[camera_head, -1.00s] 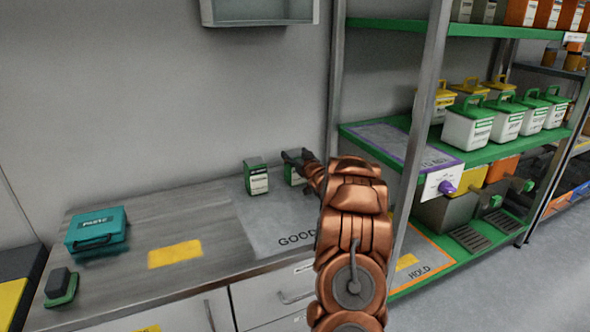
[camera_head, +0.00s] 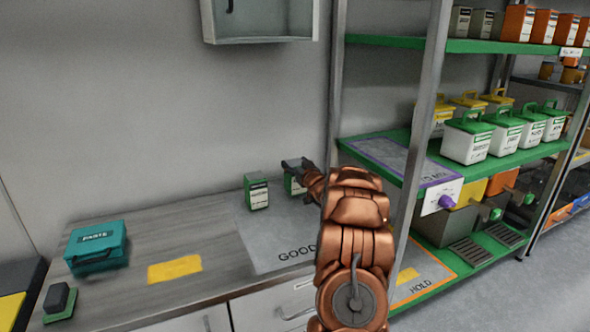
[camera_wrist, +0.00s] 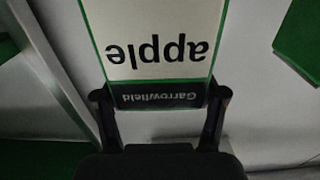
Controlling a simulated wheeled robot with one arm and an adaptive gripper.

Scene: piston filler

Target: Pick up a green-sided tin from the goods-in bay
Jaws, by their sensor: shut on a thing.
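My gripper (camera_head: 297,165) is at the back right of the goods-in bay (camera_head: 262,232), a grey marked area on the counter. It is shut on a green-sided tin (camera_head: 293,186), partly hidden by my arm in the head view. In the wrist view this held tin (camera_wrist: 152,50) shows a pale label reading "apple" and a dark band reading "Garrowfield", both upside down, between the two fingers. I cannot tell whether it touches the counter. A second green-sided tin (camera_head: 257,192) stands upright to the left, apart from my gripper.
A teal case (camera_head: 97,246), a yellow patch (camera_head: 175,269) and a small dark block on a green base (camera_head: 60,302) are on the counter at left. A metal shelf post (camera_head: 405,170) and green shelves with tubs (camera_head: 468,137) stand close at right. A wall cabinet (camera_head: 262,22) hangs above.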

